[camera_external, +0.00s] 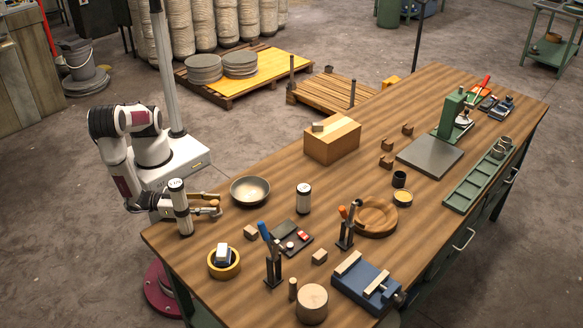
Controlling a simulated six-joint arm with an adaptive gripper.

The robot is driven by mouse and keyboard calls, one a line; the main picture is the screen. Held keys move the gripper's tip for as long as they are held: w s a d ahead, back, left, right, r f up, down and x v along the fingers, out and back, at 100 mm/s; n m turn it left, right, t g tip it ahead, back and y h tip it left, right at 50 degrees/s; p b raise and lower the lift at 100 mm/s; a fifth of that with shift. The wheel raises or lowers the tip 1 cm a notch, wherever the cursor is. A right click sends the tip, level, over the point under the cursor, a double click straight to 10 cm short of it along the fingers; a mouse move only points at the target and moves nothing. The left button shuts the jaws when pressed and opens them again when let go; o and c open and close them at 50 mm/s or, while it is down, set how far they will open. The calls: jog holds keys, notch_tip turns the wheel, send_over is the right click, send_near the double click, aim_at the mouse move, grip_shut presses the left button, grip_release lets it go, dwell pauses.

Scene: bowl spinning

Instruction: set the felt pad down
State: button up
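My gripper (213,204) is low over the near left end of the wooden workbench (452,105), left of a shallow metal bowl (250,191). Its tan fingers point right toward the bowl and look apart from it. The fingers are too small here to tell whether they are open or shut on something. I cannot pick out the felt pad with certainty. A small white and grey block (222,254) sits in a yellow ring (225,269) in front of my gripper, and I cannot tell what it is.
A white can (304,198), a dark tray (291,238), tool stands (273,270), a wooden ring dish (375,216), a blue vise (366,285) and a round wood block (312,303) crowd the near bench.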

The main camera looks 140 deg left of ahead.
jog(key=shift+s+d, duration=0.15)
jog(key=shift+v, duration=3.7)
jog(key=shift+r, duration=0.15)
jog(key=shift+o, duration=0.6)
